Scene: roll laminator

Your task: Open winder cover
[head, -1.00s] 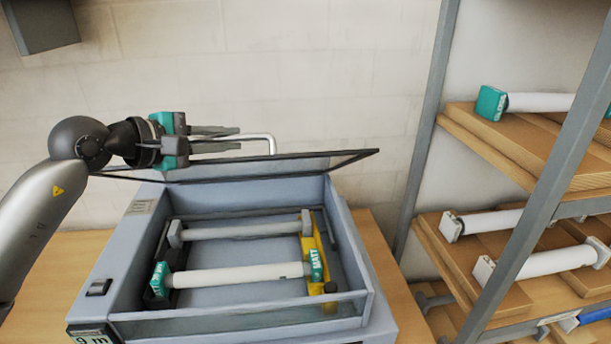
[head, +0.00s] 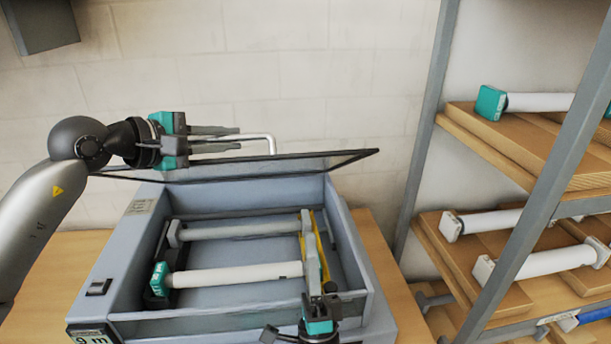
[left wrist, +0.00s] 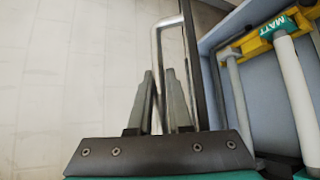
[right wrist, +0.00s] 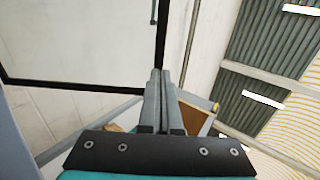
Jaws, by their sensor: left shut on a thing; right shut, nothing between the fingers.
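The winder cover (head: 240,173) is a clear pane in a dark frame, standing raised at the back of the grey laminator (head: 340,225). Its metal handle (head: 272,143) sticks up from the pane. My left gripper (head: 238,138) is shut on the handle; the handle bar passes between its fingers in the left wrist view (left wrist: 158,90). My right gripper (head: 313,255) is in front of the right side of the open bay, shut and empty. In the right wrist view its closed fingers (right wrist: 160,80) show, with the dark-framed pane (right wrist: 80,40) beyond them.
A white roll (head: 235,274) with a teal end and a bare bar (head: 240,231) lie across the bay. A yellow bracket (head: 322,240) is at its right side. A shelf rack (head: 560,180) with several rolls stands at the right. A grey wall box (head: 40,25) hangs top left.

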